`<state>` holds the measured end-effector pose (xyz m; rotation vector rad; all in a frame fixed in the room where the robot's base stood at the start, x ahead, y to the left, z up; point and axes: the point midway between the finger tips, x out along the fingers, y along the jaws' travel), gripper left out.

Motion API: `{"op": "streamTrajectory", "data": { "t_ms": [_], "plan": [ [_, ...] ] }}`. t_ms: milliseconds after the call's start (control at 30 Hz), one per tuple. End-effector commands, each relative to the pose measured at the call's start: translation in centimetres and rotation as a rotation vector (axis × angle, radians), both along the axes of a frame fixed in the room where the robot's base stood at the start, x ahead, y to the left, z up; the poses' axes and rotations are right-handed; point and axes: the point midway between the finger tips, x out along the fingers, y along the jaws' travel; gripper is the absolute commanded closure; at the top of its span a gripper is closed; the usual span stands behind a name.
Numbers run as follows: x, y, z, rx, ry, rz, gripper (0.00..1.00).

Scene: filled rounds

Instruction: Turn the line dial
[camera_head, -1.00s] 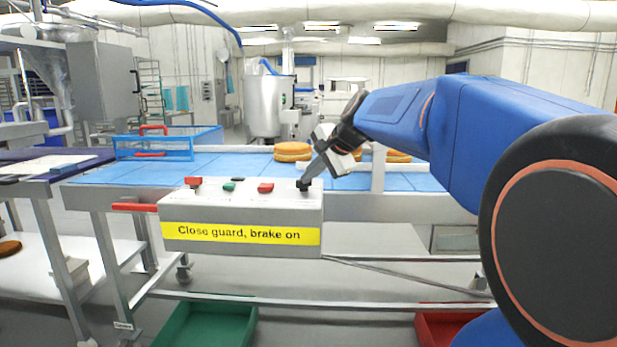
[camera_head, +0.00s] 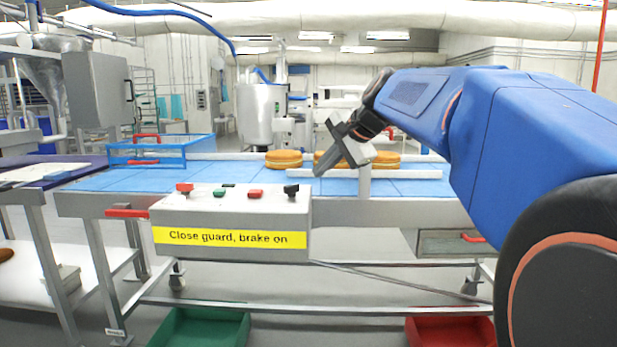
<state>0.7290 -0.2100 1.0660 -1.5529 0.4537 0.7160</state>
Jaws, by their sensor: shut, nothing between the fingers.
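The control box (camera_head: 230,212) stands at the front edge of the conveyor, with a yellow label reading "Close guard, brake on". On its top sit a red knob (camera_head: 184,188) at the left, a green button (camera_head: 220,192), a red button (camera_head: 256,194) and a black dial (camera_head: 291,190) at the right end. Which way the dial points is too small to tell. My gripper (camera_head: 317,174) is shut and empty, up and to the right of the black dial and apart from it.
Round filled cakes (camera_head: 284,159) lie on the blue belt (camera_head: 215,177) behind the box. A metal rail with a post (camera_head: 364,182) stands near my gripper. A blue wire basket (camera_head: 160,150) sits at the left. Green (camera_head: 200,328) and red (camera_head: 450,331) crates are on the floor.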

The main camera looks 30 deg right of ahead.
Motion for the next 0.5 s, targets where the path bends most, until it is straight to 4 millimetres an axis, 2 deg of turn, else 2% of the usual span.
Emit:
{"op": "streamTrajectory", "data": {
  "t_ms": [67,100,300,333,500],
  "plan": [
    [-0.5,-0.1,0.6,0.000,-0.002,-0.002,1.00],
    [-0.7,-0.2,0.7,-0.001,-0.001,-0.001,0.95],
    [-0.1,0.0,1.9,-0.088,0.016,0.103,0.47],
    [0.1,0.0,2.2,-0.124,0.023,0.144,0.44],
    [2.4,0.3,4.7,-0.388,0.071,0.464,0.44]
  ]
}}
